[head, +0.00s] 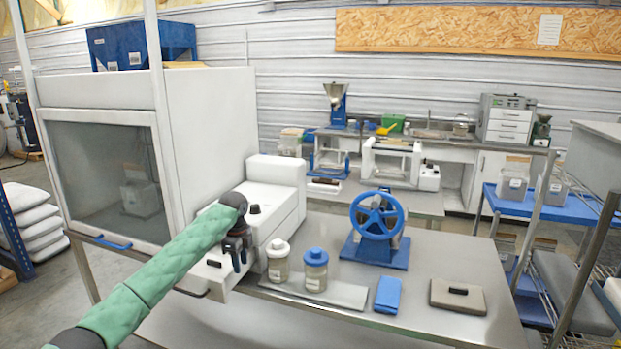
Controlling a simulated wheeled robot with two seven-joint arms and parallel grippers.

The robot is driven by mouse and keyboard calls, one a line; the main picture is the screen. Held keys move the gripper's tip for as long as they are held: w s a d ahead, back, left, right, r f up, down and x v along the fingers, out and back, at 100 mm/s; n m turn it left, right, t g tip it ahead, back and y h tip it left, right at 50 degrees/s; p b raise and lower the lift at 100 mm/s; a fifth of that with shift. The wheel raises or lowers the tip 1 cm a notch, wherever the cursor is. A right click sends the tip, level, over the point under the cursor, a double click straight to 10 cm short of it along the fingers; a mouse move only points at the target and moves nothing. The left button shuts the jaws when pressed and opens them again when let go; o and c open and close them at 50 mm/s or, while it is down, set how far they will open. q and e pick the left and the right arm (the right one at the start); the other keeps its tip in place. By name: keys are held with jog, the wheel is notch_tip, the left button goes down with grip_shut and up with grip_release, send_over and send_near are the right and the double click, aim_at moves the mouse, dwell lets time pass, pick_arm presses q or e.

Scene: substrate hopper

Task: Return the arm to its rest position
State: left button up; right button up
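My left arm (160,270), in a green quilted sleeve, reaches in from the lower left. Its dark wrist and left gripper (237,260) point down in front of the white bench machine (275,200), near its left front side. The fingers are small and dark against the machine. I cannot tell whether they are open or shut, touching it or holding anything. My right arm and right gripper do not show.
The metal table (420,262) holds a white-lidded jar (278,262), a blue-lidded jar (315,270), a blue handwheel device (377,225), a blue pad (387,295) and a grey-brown pad (457,296). A glass-fronted cabinet (210,125) stands left, close to my arm.

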pick_arm(q)
jog(key=s+d+f+n+h, duration=0.1)
jog(key=s+d+f, duration=0.3)
jog(key=s+f, duration=0.3)
jog(key=s+d+f+n, duration=0.2)
jog(key=s+d+f, duration=0.35)
jog(key=f, duration=0.25)
jog(key=s+d+f+n+t+h, duration=0.15)
jog(key=s+f+n, duration=0.4)
jog(key=s, duration=0.95)
jog(key=s+a+n+t+y, duration=0.1)
jog(key=s+a+n, duration=0.3)
jog(key=s, duration=0.7)
jog(key=s+a+n+y, duration=0.1)
jog(key=s+a+n, duration=0.2)
jog(key=s, duration=0.7)
jog(key=s+a+n+t+y, duration=0.1)
jog(key=s+a+n, duration=0.3)
jog(key=s, duration=0.7)
jog(key=s+d+f+g, duration=0.1)
jog(key=s+d+f, duration=0.1)
jog(key=f, duration=1.5)
jog(key=s+d+f+g, duration=0.1)
jog(key=s+d+f, duration=0.1)
jog(key=f, duration=1.6)
jog(key=shift+d+f+h, duration=0.15)
jog(key=shift+d+h, duration=0.15)
jog(key=shift+h, duration=0.15)
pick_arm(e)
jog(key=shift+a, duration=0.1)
